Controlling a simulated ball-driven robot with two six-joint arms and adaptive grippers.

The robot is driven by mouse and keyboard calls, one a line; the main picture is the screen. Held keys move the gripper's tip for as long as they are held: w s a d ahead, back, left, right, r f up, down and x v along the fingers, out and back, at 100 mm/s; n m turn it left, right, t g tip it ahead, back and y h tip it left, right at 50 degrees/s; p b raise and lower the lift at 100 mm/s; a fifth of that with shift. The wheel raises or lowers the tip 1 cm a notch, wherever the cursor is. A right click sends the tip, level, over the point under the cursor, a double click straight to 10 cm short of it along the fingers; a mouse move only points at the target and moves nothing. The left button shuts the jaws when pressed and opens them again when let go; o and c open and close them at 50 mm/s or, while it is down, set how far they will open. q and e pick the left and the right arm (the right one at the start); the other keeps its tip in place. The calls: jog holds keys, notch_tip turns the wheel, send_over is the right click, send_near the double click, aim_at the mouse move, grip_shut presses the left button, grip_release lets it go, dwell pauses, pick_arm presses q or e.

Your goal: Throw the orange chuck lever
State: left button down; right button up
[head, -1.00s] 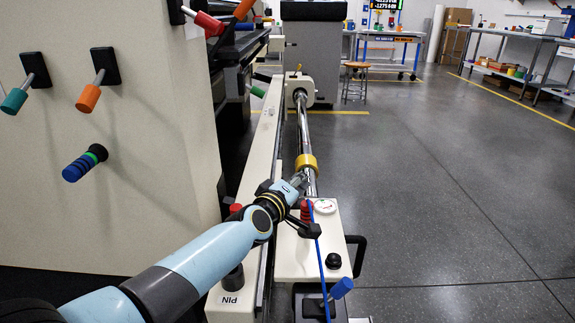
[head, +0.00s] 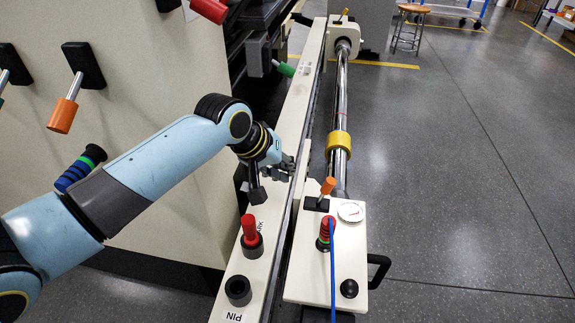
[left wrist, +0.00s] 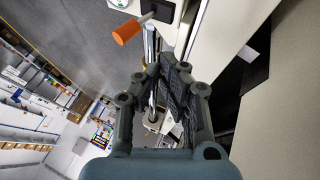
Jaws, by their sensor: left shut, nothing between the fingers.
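An orange-tipped lever (head: 327,187) stands on a black base on the cream block at the near end of the chrome shaft, beside a round white gauge (head: 351,211). It tilts slightly right in the head view. An orange-tipped lever also shows near the top of the left wrist view (left wrist: 126,32). My left gripper (head: 282,170) is shut and empty, over the cream rail, left of the block and apart from the lever. In the left wrist view its fingers (left wrist: 165,68) show, with nothing held. My right gripper is not in view.
Another orange-handled lever (head: 62,115) is on the cream panel at left. A red peg (head: 249,229) stands in a holder on the rail, near an empty black socket (head: 238,291). A blue hose (head: 333,270) runs from the block.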

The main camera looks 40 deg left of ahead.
aim_at(327, 185)
pick_arm(q)
jog(key=w+d+f+b, duration=0.3)
jog(key=w+d+f, duration=0.1)
jog(key=w+f, duration=0.2)
jog(key=shift+f+b, duration=0.25)
jog(key=shift+b, duration=0.05)
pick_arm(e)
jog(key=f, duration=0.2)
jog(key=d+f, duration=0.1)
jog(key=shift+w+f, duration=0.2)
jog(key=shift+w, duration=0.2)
pick_arm(q)
jog(key=shift+s, duration=0.1)
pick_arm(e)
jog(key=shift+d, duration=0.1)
